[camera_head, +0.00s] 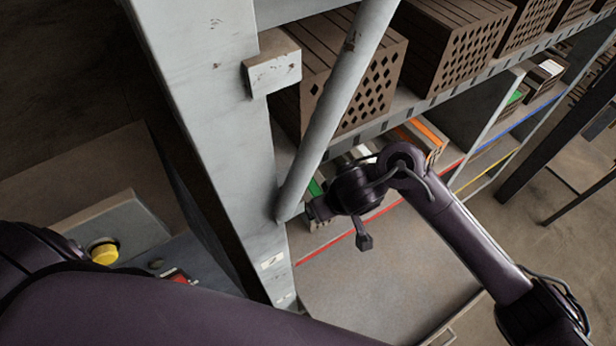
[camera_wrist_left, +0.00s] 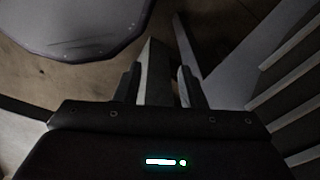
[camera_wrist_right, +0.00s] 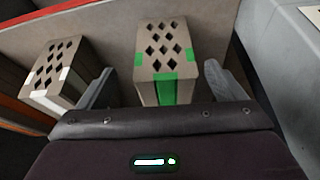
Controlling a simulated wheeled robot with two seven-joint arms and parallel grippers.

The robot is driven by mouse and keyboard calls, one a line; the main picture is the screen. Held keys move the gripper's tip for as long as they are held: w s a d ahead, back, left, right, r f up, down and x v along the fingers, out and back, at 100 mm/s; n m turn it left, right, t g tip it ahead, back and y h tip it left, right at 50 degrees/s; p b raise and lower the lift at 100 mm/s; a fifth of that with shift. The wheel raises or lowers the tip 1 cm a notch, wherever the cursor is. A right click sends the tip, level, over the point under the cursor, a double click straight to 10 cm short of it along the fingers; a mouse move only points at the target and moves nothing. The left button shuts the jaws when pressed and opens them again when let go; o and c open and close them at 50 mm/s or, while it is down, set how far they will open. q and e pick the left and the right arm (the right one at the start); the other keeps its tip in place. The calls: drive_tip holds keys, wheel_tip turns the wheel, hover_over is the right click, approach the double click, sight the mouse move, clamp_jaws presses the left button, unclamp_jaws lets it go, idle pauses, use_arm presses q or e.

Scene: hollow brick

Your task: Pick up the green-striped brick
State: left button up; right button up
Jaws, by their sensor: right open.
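The green-striped brick (camera_wrist_right: 165,48) shows its end with diamond holes in the right wrist view, with green marks on that face and a green stripe below. My right gripper (camera_wrist_right: 158,82) is open and empty, its fingers on either side of the brick's line and apart from it. In the head view a green part of the brick (camera_head: 315,188) shows on the lower shelf, mostly hidden by my right wrist and the shelf brace. My left gripper (camera_wrist_left: 168,75) shows in its own wrist view, away from the bricks; its closure is unclear.
A white-marked brick (camera_wrist_right: 58,70) stands left of the green one in the right wrist view. An orange-striped brick (camera_head: 428,136) lies farther right on the shelf. A grey post (camera_head: 215,120) and slanted brace (camera_head: 340,100) stand close by. Large hollow bricks (camera_head: 455,45) fill the shelf above.

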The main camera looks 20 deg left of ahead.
drive_tip(key=x, duration=0.3)
drive_tip(key=shift+s+a+f+b, duration=0.1)
drive_tip(key=shift+s+f+b, duration=0.2)
drive_tip(key=shift+f, duration=0.1)
drive_tip(key=shift+x, duration=1.5)
drive_tip(key=shift+w+a, duration=0.1)
drive_tip(key=c, duration=1.7)
drive_tip(key=shift+r, duration=0.2)
drive_tip(key=shift+c, duration=0.5)
use_arm(q)
drive_tip(key=shift+s+d+f, duration=0.1)
drive_tip(key=shift+s+f, duration=0.25)
drive_tip(key=shift+s, duration=0.25)
drive_tip(key=shift+s+d+f, duration=0.1)
drive_tip(key=shift+s+f, duration=0.25)
drive_tip(key=shift+s, duration=0.25)
use_arm(e)
drive_tip(key=shift+w, duration=0.1)
use_arm(q)
drive_tip(key=shift+r, duration=0.15)
use_arm(e)
drive_tip(key=shift+r, duration=0.1)
